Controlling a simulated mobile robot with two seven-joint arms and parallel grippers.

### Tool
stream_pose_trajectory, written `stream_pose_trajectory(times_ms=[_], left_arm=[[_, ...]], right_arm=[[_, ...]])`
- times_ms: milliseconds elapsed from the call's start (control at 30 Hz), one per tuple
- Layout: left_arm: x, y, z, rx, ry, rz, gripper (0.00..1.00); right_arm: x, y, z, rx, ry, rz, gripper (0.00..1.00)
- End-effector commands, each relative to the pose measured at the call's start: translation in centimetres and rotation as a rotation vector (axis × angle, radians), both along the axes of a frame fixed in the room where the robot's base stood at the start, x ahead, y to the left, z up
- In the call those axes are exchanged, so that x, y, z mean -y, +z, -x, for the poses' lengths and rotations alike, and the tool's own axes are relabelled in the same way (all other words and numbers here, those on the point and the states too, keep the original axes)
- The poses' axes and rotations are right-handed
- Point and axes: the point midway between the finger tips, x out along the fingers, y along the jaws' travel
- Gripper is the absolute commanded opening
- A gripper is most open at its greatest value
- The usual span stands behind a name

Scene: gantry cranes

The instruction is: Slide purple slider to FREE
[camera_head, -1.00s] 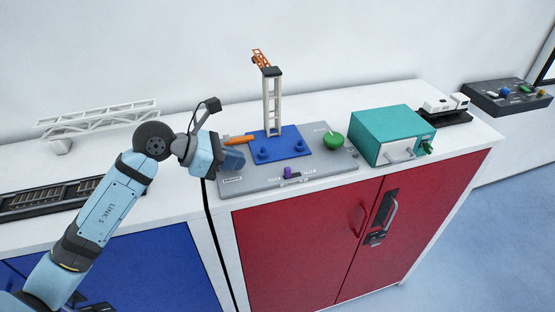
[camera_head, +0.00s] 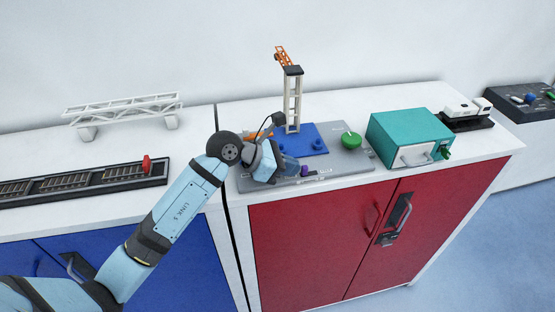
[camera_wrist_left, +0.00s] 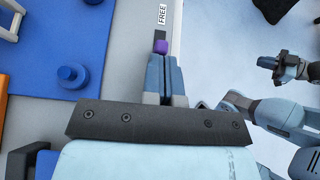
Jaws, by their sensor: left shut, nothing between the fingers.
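The purple slider (camera_head: 304,170) sits near the front edge of the grey panel (camera_head: 352,162). It also shows in the left wrist view (camera_wrist_left: 162,46), with the white FREE label (camera_wrist_left: 162,14) beyond it along the same edge. My left gripper (camera_head: 291,168) is shut and empty, low over the panel just left of the slider. In the left wrist view its closed fingers (camera_wrist_left: 164,72) end right beside the slider; I cannot tell whether they touch it. What seems to be my right gripper (camera_wrist_left: 283,66) shows at the right of that view, over the floor, its jaws unclear.
A blue plate (camera_head: 308,139) with blue knobs and a crane tower (camera_head: 293,100) stands behind the slider. A green knob (camera_head: 351,140) and a teal box (camera_head: 407,135) are to the right. A black track (camera_head: 75,185) lies left.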

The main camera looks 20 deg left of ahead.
Motion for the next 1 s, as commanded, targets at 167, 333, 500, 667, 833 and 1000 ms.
stream_pose_trajectory(times_ms=[167, 333, 500, 667, 833, 1000], left_arm=[[0.3, -0.2, -0.2, 0.001, -0.001, 0.0, 0.0], [0.3, -0.2, -0.1, 0.001, -0.001, 0.0, 0.0], [1.0, -0.3, -0.7, 0.001, -0.003, -0.002, 0.0], [2.7, -0.2, -1.8, 0.002, -0.003, -0.002, 0.0], [2.8, -0.2, -1.8, -0.001, -0.001, -0.001, 0.0], [2.8, -0.2, -1.8, 0.0, -0.001, 0.0, 0.0]], right_arm=[[0.0, -0.2, 0.1, -0.005, 0.0, 0.001, 0.0], [-0.1, -0.3, 0.1, -0.006, 0.002, 0.001, 0.0], [-0.2, -0.5, 0.1, -0.005, 0.003, 0.0, 0.0], [-0.2, -0.7, 0.1, -0.003, 0.003, -0.001, 0.0], [-0.2, -0.5, 0.1, -0.001, 0.003, -0.001, 0.0], [-0.2, -0.4, 0.0, 0.001, 0.002, -0.002, 0.0]])
